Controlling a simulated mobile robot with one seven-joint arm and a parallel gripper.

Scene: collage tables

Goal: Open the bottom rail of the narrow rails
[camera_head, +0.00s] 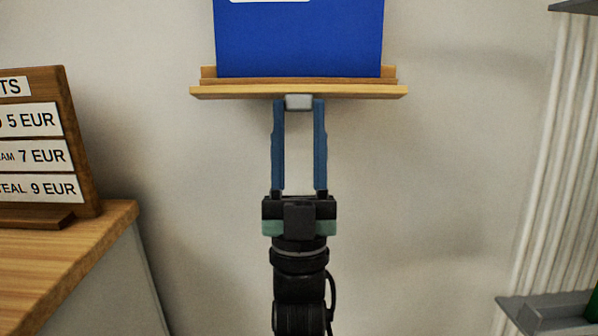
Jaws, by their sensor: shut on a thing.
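A narrow wooden rail (299,92) is fixed on the wall, with a thin ledge and a low raised back part. A small pale grey block (299,101) sits under the middle of its front edge, like a handle. My gripper (299,106) points up the picture from below, its two long blue fingers on either side of the grey block. It is shut on that block. A blue panel or book (299,40) stands upright on the rail; its top is cut off by the frame. Only this one rail shows.
At the left, a wooden price board (85,140) stands on a wood-topped counter (60,270). At the right are pale vertical rods or folds (548,150) and a grey shelf (550,310). The wall around my arm is bare.

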